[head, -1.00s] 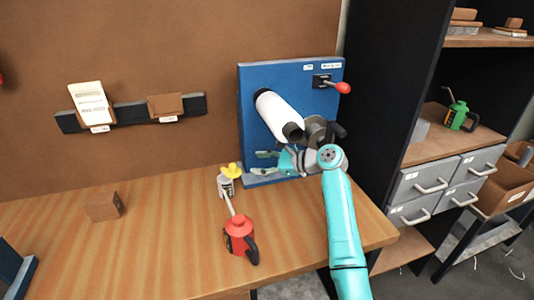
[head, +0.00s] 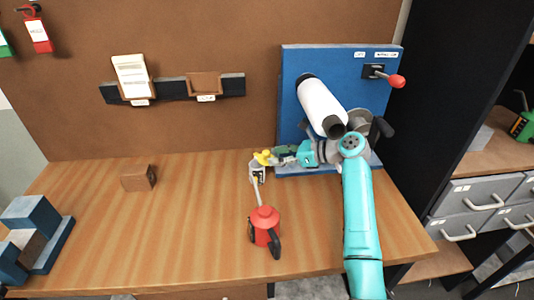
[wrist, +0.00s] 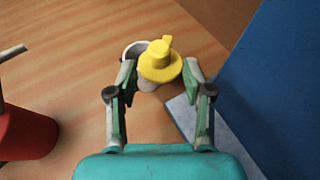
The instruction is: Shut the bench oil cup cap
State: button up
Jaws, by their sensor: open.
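The oil cup (head: 257,174) is a small pale cup with a dark-marked label, standing on the wooden bench left of the blue panel. Its yellow cap (head: 263,157) is open, swung to the right side. In the wrist view, the cup's rim and dark mouth (wrist: 134,50) show beside the yellow cap (wrist: 160,60). My gripper (head: 273,157) reaches in from the right at cap height. It is open, with its green-grey fingers on either side of the cap in the wrist view (wrist: 160,76). I cannot tell whether a finger touches the cap.
A red oil can (head: 265,226) with a long spout stands just in front of the cup. The blue panel (head: 300,70) with a white roller (head: 322,105) rises behind my arm. A wooden block (head: 138,178) lies to the left.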

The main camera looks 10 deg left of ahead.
aim_at(266, 152)
jog(key=a, duration=0.3)
jog(key=shift+w+a, duration=0.2)
jog(key=shift+w, duration=0.15)
jog(key=shift+w+a+f, duration=0.1)
jog(key=shift+a+f, duration=0.1)
jog(key=shift+a, duration=0.2)
grip_shut()
